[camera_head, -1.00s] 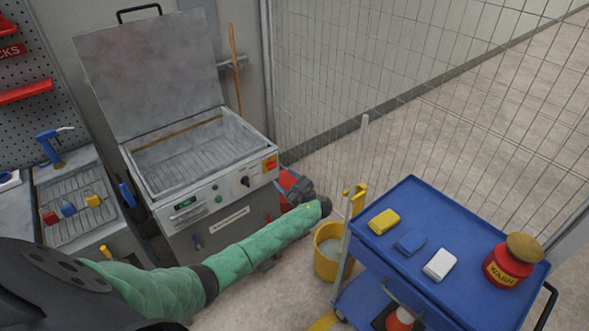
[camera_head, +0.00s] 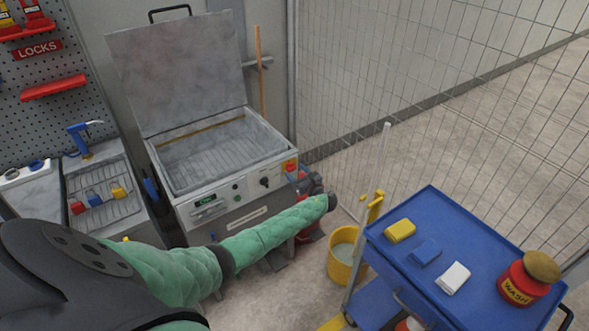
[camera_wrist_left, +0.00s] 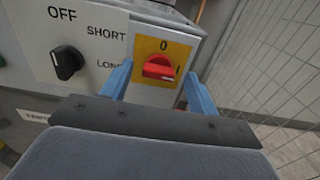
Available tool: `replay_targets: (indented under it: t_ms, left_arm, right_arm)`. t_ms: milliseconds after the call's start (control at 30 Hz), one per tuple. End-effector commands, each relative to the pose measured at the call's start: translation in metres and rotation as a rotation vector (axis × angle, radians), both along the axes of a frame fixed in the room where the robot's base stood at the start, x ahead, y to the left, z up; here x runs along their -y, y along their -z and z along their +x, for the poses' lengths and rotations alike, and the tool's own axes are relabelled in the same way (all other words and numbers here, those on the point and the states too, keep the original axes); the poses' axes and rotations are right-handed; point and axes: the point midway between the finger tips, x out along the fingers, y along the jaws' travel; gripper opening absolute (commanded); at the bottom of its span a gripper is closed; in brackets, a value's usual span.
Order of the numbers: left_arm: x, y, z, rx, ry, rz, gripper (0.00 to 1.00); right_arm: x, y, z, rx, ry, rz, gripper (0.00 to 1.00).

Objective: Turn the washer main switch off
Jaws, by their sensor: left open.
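The washer (camera_head: 215,190) stands at centre left with its lid raised. Its main switch (camera_head: 290,167) is at the right end of the front panel. In the left wrist view it is a red knob (camera_wrist_left: 159,68) on a yellow plate, with 0 above and an I mark at its right. The red handle lies roughly horizontal. My left gripper (camera_head: 308,183) is just in front of the switch. In the left wrist view its blue fingers (camera_wrist_left: 158,75) are apart, one on each side of the yellow plate, with nothing held. My right gripper is out of view.
A black selector knob (camera_wrist_left: 68,62) marked OFF, SHORT and LONG sits left of the switch. A wire fence (camera_head: 400,90) stands behind and to the right. A yellow bucket (camera_head: 343,262) and a blue cart (camera_head: 480,235) stand at the right.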

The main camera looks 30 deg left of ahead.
Motion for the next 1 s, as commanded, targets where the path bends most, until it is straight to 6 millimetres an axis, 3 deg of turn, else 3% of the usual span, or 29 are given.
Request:
replay_targets:
  t_ms: [167,467,700,1000]
  left_arm:
    - [-0.012,0.0,0.004,-0.001,-0.001,0.0,0.6]
    - [-0.014,0.001,0.005,0.0,0.0,-0.001,0.6]
    - [-0.014,0.001,0.005,0.0,0.0,-0.001,0.15]
    - [-0.014,0.003,0.005,0.027,-0.001,-0.012,0.15]
  right_arm:
    - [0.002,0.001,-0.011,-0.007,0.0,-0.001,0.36]
    - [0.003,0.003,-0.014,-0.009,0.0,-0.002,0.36]
    - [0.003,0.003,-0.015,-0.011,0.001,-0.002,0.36]
    - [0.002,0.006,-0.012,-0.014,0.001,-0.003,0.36]
